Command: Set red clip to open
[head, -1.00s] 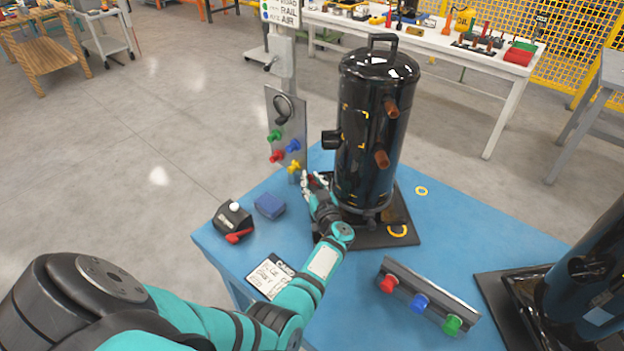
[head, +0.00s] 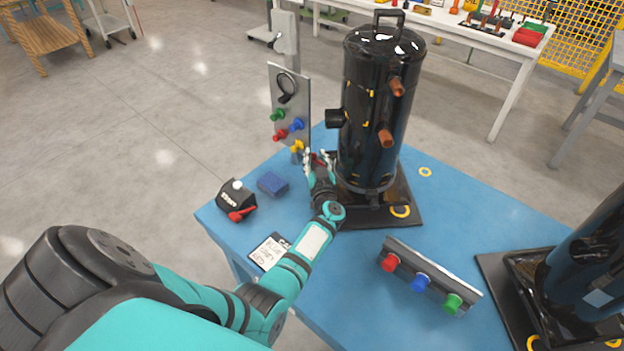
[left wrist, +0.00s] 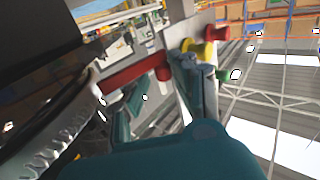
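The red clip (head: 317,160) shows as a small red piece at the left side of the black compressor's (head: 378,115) base. In the left wrist view it looks like a red bar (left wrist: 132,76) with a rounded end, reaching out from the dark base. My left gripper (head: 319,158) is at the clip, with its fingers apart. In the left wrist view, its teal fingers (left wrist: 160,95) stand apart near the bar; I cannot tell whether they touch it. The hand partly hides the clip in the head view. My right gripper is not in view.
A grey panel (head: 290,95) with coloured knobs stands just beyond my left gripper. A knob rail (head: 425,278) and second compressor (head: 590,270) are right.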

